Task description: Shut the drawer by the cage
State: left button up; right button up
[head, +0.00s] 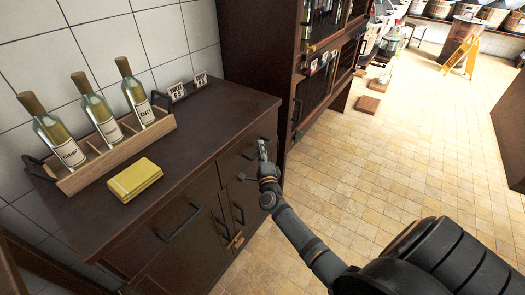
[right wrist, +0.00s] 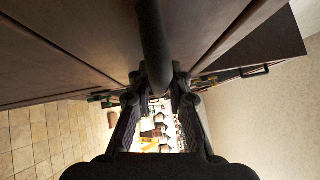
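The dark wooden cabinet (head: 215,105) stands against the tiled wall, beside a tall dark case with wire-fronted doors (head: 312,100). Its upper right drawer (head: 232,160), nearest that case, looks close to flush in the head view; I cannot tell whether a small gap remains. My right gripper (head: 262,150) is at this drawer's handle. In the right wrist view the dark bar handle (right wrist: 154,45) runs between the fingertips of my right gripper (right wrist: 157,88), which close in on it from both sides. My left gripper is not in view.
On the cabinet top are a wooden bottle tray (head: 150,132), a yellow block (head: 134,178) and small price signs (head: 177,91). Another drawer handle (head: 180,222) sticks out at the left, with door handles below.

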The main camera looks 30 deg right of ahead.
jog(key=o, duration=0.3)
jog(key=shift+w+f, duration=0.1)
jog(key=v, duration=1.2)
